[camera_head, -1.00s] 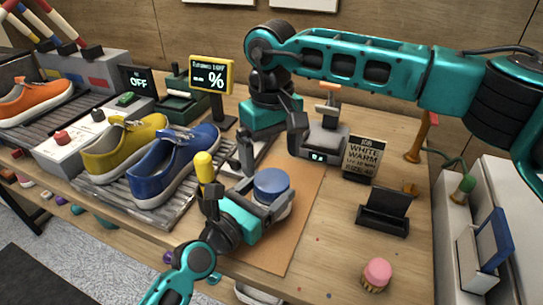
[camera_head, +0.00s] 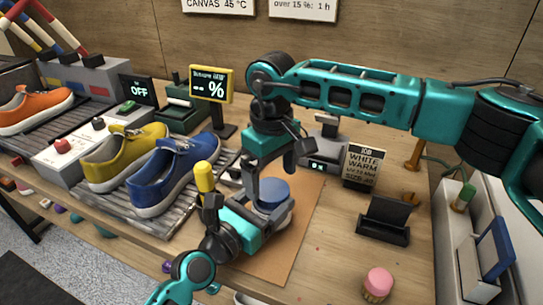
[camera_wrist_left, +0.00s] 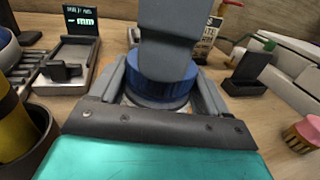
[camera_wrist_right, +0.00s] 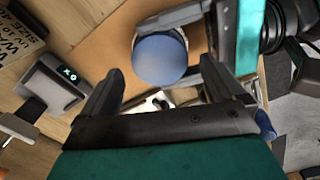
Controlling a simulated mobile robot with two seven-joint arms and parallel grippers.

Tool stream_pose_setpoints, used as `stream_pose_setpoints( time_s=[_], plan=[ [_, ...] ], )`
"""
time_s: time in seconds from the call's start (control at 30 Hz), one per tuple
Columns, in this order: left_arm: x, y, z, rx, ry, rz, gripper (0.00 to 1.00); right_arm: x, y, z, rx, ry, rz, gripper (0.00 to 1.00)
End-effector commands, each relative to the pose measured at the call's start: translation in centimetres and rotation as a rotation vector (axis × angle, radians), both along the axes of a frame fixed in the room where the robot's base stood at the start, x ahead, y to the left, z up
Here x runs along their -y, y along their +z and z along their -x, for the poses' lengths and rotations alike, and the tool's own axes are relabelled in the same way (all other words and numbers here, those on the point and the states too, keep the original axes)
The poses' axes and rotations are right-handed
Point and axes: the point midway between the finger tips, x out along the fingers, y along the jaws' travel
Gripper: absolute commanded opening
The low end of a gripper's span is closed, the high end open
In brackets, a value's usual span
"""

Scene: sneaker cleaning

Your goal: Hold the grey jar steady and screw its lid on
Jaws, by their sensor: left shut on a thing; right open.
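The grey jar (camera_wrist_left: 150,101) stands upright on the brown mat, with a round blue lid (camera_head: 274,190) on top; the lid also shows in the right wrist view (camera_wrist_right: 159,59). I cannot tell how far the lid is threaded. My left gripper (camera_head: 264,207) is shut around the jar's body below the lid, its fingers hiding much of the jar. My right gripper (camera_head: 272,172) is open and empty beside and above the lid; one finger partly hides the lid in the left wrist view. Its fingers are not closed on the lid.
Blue (camera_head: 174,172) and yellow (camera_head: 124,158) sneakers stand on a rack to the left. A small grey device (camera_head: 321,150) and a label card (camera_head: 365,165) are behind the jar. A black holder (camera_head: 384,220) and pink-topped brush (camera_head: 377,283) are right. The brown mat (camera_head: 285,255) is clear in front.

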Motion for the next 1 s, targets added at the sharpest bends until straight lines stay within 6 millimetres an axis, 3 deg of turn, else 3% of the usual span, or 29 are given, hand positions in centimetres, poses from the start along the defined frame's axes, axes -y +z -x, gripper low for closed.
stream_pose_setpoints(
  time_s=[0.03,0.2,0.57,1.0],
  plan=[
    [0.1,-0.8,0.2,-0.016,-0.006,-0.007,0.00,0.0,-0.8,0.0,-0.001,0.000,-0.001,0.95],
    [0.1,-0.8,0.2,-0.016,-0.005,-0.007,0.00,0.0,-2.4,0.0,0.000,-0.001,-0.001,0.95],
    [0.1,-0.8,0.2,-0.016,-0.006,-0.007,0.00,0.0,-2.8,0.0,0.002,-0.001,-0.001,0.95],
    [0.1,-0.8,0.2,-0.015,-0.005,-0.008,0.00,0.0,-2.8,0.0,0.001,0.000,-0.001,0.54]
  ],
)
